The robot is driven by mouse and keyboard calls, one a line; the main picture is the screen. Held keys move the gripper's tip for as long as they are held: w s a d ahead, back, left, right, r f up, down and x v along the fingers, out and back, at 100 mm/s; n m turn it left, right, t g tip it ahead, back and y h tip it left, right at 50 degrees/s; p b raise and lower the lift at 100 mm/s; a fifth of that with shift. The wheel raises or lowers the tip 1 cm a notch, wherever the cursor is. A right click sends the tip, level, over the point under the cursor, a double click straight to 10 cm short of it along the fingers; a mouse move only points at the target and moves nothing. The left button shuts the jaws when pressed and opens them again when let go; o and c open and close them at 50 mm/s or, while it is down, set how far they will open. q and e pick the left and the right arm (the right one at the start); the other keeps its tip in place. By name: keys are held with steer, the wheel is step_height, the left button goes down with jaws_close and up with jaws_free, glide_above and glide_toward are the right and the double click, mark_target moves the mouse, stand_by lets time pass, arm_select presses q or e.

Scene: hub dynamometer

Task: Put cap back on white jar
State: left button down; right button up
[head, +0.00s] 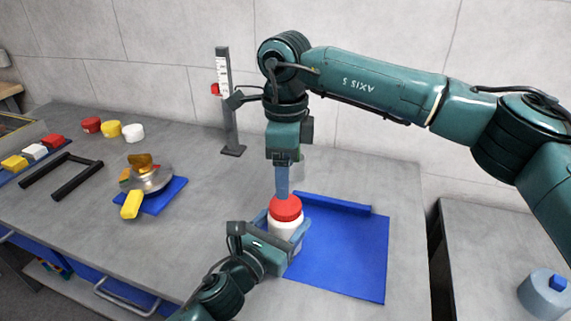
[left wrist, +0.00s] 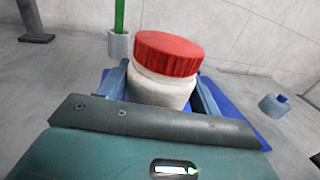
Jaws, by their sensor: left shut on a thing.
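The white jar (head: 287,227) stands upright at the left edge of a blue mat. A red cap (head: 286,206) sits on top of its mouth; in the left wrist view the cap (left wrist: 169,53) rests on the jar (left wrist: 160,88) with no clear gap. I cannot tell if it is screwed down. My left gripper (head: 283,229) is shut on the jar's body, one blue finger on each side. My right gripper (head: 282,182) points down above or just behind the cap; its fingers overlap in view, so their opening is unclear. The left wrist view does not show it.
The blue mat (head: 345,260) has a raised back edge and is clear at right. A height gauge (head: 228,110) stands behind. At left are a metal pot (head: 150,178), red, yellow and white discs (head: 112,129), and a black frame (head: 68,175). A green rod (left wrist: 120,16) shows in the wrist view.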

mark_target(286, 204)
steer(key=shift+r+n, duration=0.25)
steer(key=shift+n, duration=0.85)
steer(key=shift+f, duration=4.05)
steer(key=c, duration=1)
steer(key=o, duration=1.1)
steer(key=shift+o, duration=0.2)
step_height(286, 204, up, 12)
steer(key=shift+r, duration=0.1)
